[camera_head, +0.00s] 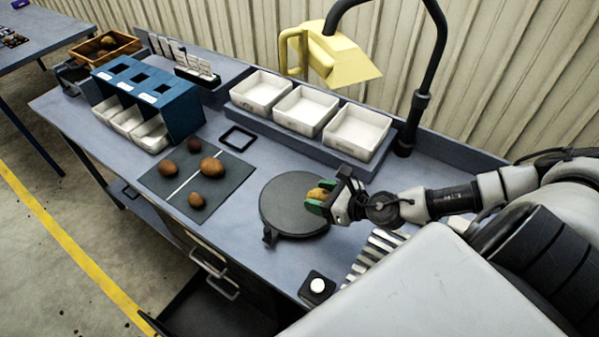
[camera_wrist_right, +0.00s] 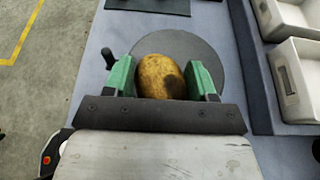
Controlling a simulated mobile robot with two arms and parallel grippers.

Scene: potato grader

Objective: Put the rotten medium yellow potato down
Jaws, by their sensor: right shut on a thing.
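The rotten medium yellow potato (camera_wrist_right: 158,76) has a dark patch on its right side in the right wrist view. My right gripper (camera_wrist_right: 163,80) is shut on it, with a green finger on each side. In the head view the potato (camera_head: 317,193) shows partly between the fingers of my right gripper (camera_head: 318,202), over the right part of a round dark grey plate (camera_head: 285,212). I cannot tell whether the potato touches the plate. My left gripper is not in view.
Several brown potatoes (camera_head: 210,167) lie on a dark mat (camera_head: 160,178) left of the plate. Three white bins (camera_head: 262,90) stand behind. A blue sorter box (camera_head: 180,113) stands at the left. A white button (camera_head: 317,286) sits at the front edge.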

